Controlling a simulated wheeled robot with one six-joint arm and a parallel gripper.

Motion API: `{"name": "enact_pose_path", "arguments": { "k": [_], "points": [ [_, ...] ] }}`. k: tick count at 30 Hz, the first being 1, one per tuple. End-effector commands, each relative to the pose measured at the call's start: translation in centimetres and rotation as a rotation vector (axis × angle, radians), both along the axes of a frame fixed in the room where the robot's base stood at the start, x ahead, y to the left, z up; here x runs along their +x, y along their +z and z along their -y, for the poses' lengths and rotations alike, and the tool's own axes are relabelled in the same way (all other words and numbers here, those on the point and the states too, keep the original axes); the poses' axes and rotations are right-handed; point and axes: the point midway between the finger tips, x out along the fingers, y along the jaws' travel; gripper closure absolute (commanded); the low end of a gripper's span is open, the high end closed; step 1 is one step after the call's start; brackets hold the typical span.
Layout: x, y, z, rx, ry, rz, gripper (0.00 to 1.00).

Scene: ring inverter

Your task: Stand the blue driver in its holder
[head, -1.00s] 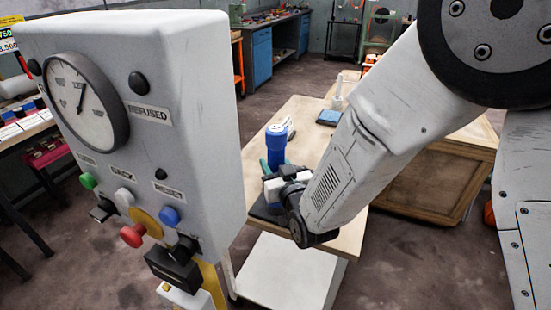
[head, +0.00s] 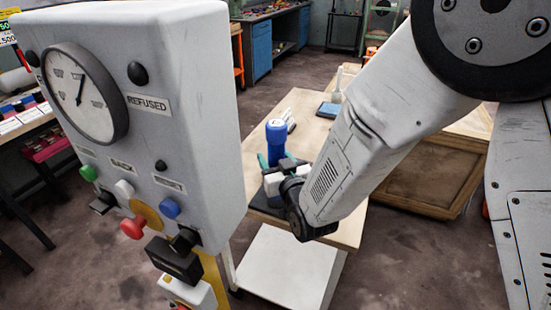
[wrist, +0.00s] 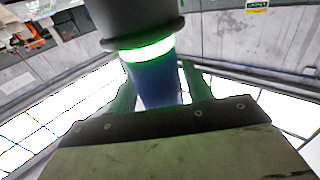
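The blue driver (head: 275,143) stands upright in the head view, its wide top above my gripper (head: 275,163). The green fingers lie on both sides of its blue body and look shut on it. In the wrist view, the driver's blue body (wrist: 154,85) sits between the fingers of my gripper (wrist: 157,88). A dark grey cylinder with a glowing green ring (wrist: 147,48) adjoins the blue body there; I cannot tell whether it is part of the driver or the holder. The driver's lower end is hidden behind my gripper in the head view. No holder is clearly recognisable.
A grey-white control cabinet (head: 190,100) with a gauge and buttons stands close on the left. A wooden table (head: 310,150) lies beneath and behind my gripper, with a blue tray (head: 328,110) farther back. A wooden crate (head: 425,178) is at the right.

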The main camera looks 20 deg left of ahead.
Motion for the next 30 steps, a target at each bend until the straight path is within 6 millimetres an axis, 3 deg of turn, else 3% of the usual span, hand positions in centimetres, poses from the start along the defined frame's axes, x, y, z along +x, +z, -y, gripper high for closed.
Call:
{"name": "enact_pose_path", "arguments": {
  "k": [11,24,30],
  "points": [
    [-0.3,-0.2,0.3,-0.004,0.0,-0.005,0.37],
    [-5.3,-0.1,4.5,-0.002,0.0,-0.002,0.37],
    [-6.0,-0.2,5.1,-0.002,0.0,-0.004,0.37]
  ]
}}
